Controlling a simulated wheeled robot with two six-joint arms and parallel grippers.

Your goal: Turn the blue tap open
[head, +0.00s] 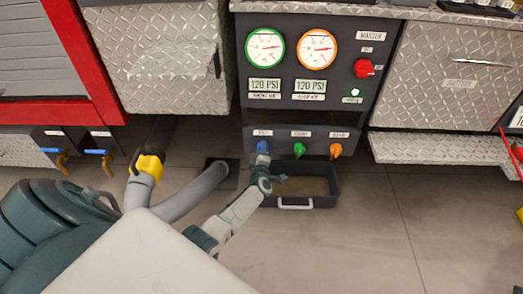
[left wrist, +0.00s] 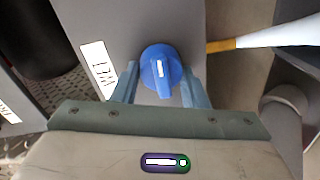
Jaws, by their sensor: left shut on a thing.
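The blue tap (head: 262,147) is a round knob with a raised grip and a white mark, first in a row of coloured taps under the gauge panel. It also shows in the left wrist view (left wrist: 161,72), its white mark running nearly up and down in that picture. My left gripper (head: 263,160) is at the blue tap, its arm coming up from the lower left. In the left wrist view its two fingers (left wrist: 160,90) stand one on each side of the knob, shut on it. My right gripper is not in view.
A green tap (head: 299,149) and an orange tap (head: 336,149) sit to the right. A dark tray (head: 325,200) lies below on the floor. Two brass taps with blue handles (head: 97,152) are at the left. A grey hose (head: 190,195) runs beside my arm.

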